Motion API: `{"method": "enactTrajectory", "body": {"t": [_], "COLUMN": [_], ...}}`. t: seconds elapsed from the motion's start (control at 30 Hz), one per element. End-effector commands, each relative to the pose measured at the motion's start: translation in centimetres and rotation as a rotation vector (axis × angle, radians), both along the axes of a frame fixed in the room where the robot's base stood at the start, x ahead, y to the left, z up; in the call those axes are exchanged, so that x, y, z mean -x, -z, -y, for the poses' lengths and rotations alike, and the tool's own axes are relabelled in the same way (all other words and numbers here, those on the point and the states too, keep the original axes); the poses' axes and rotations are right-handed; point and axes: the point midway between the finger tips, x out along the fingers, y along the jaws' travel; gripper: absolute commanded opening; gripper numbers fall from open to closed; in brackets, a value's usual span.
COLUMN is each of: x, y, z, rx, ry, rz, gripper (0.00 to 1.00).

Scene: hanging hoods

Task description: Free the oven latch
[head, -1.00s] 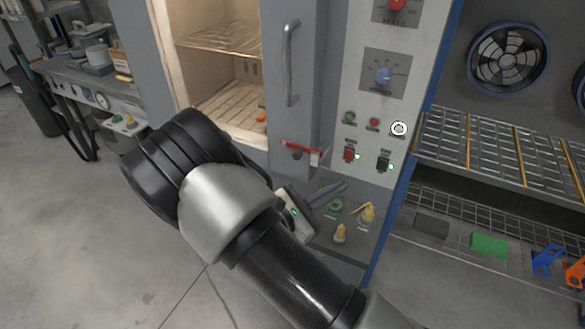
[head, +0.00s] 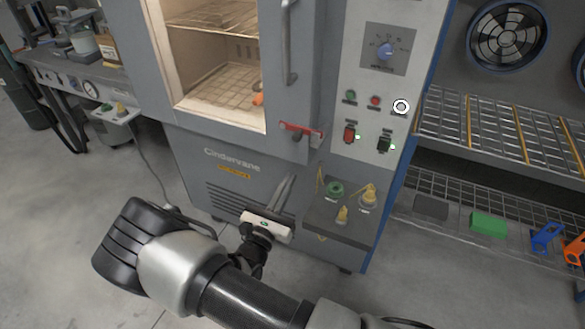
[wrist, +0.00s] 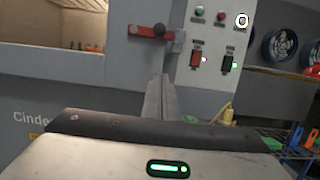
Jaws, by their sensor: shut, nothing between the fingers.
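The red oven latch (head: 301,130) sits across the seam between the oven door and the control panel, below the long door handle (head: 289,50). It lies roughly level in the head view.
A small shelf (head: 318,212) with green and yellow fittings juts out to the right of my gripper. Rocker switches (head: 349,134) and buttons are on the panel beside the latch. A wire rack (head: 480,130) stands at the right, a workbench (head: 70,75) at the left. Open floor lies left.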

Motion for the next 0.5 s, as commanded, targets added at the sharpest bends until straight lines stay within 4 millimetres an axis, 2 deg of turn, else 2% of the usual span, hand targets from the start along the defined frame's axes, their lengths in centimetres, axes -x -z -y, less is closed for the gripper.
{"method": "enactTrajectory", "body": {"t": [0.4, 0.43, 0.5], "x": [-7.8, -8.3, -8.1], "y": [-2.0, -2.2, -3.7], "z": [3.0, 3.2, 2.9], "rx": [-0.001, -0.001, -0.002], "ry": [0.004, 0.004, 0.0], "rz": [0.001, 0.001, 0.001], "gripper": [0.0, 0.0, 0.0]}}
